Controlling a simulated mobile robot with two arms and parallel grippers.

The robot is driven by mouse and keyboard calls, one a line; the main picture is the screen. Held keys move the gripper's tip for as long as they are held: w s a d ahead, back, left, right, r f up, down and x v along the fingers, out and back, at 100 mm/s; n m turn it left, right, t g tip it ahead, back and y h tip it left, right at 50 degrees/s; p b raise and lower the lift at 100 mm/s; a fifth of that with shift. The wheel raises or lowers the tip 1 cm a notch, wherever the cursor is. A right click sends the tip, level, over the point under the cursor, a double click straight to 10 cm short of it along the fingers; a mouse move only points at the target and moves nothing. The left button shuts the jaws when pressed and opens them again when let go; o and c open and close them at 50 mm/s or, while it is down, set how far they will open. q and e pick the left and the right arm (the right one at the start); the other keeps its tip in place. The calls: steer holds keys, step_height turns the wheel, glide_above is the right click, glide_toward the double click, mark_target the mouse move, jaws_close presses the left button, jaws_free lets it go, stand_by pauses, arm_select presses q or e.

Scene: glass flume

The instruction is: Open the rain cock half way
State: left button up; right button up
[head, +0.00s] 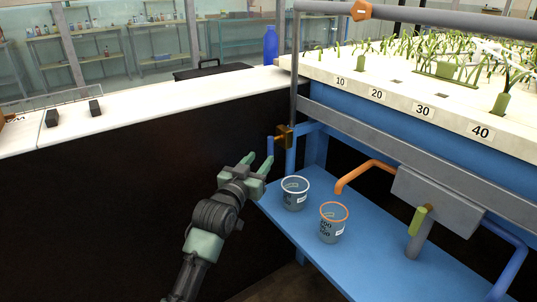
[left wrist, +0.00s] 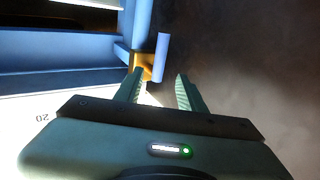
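The lever stands upright in the head view, beside the brass body. My left gripper (head: 258,164) is open and empty just below and left of the lever. In the left wrist view, the blue lever (left wrist: 162,57) and brass body (left wrist: 146,64) lie just beyond the open fingertips (left wrist: 158,76), with the lever roughly in line with the gap. I see no contact. My right gripper is out of view.
Two clear cups, one white-rimmed (head: 294,194) and one orange-rimmed (head: 333,222), stand on the blue shelf (head: 275,212). An orange pipe (head: 365,168) and a grey pipe with a yellow-green handle (head: 418,222) are to the right. A white counter (head: 150,108) runs behind my arm.

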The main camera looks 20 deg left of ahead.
mark_target(269, 147)
arm_select(q)
steer(key=w, duration=0.2)
steer(key=w+b, duration=0.1)
steer(key=w, duration=0.4)
steer(key=shift+w+d, duration=0.1)
steer(key=shift+d, duration=0.25)
jaws_close()
steer(key=shift+r, duration=0.1)
